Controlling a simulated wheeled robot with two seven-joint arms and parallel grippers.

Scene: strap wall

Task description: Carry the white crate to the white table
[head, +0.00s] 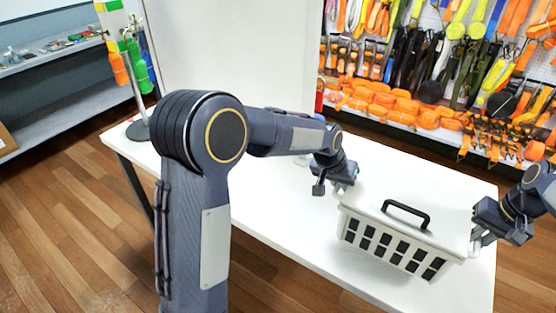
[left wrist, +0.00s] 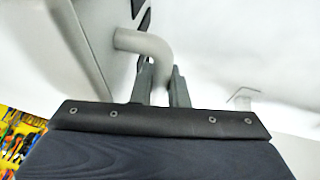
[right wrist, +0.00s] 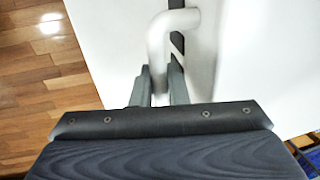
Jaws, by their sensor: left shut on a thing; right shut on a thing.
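The white crate (head: 372,222) has slotted sides, a flat white lid and a black handle (head: 408,213) on top. It is over the front right part of the white table (head: 275,200); I cannot tell whether its bottom touches the tabletop. My left gripper (head: 338,184) is at the crate's left end, shut on a bent side handle (left wrist: 146,43) in the left wrist view. My right gripper (head: 478,236) is at the right end, shut on the other side handle (right wrist: 160,42) in the right wrist view. The crate's far side is hidden.
A strap wall (head: 430,70) with orange, yellow and black straps stands behind the table. A small stand (head: 138,127) with colored hanging items is at the table's far left corner. A grey shelf (head: 60,115) is at the left. Bare tabletop lies left of the crate.

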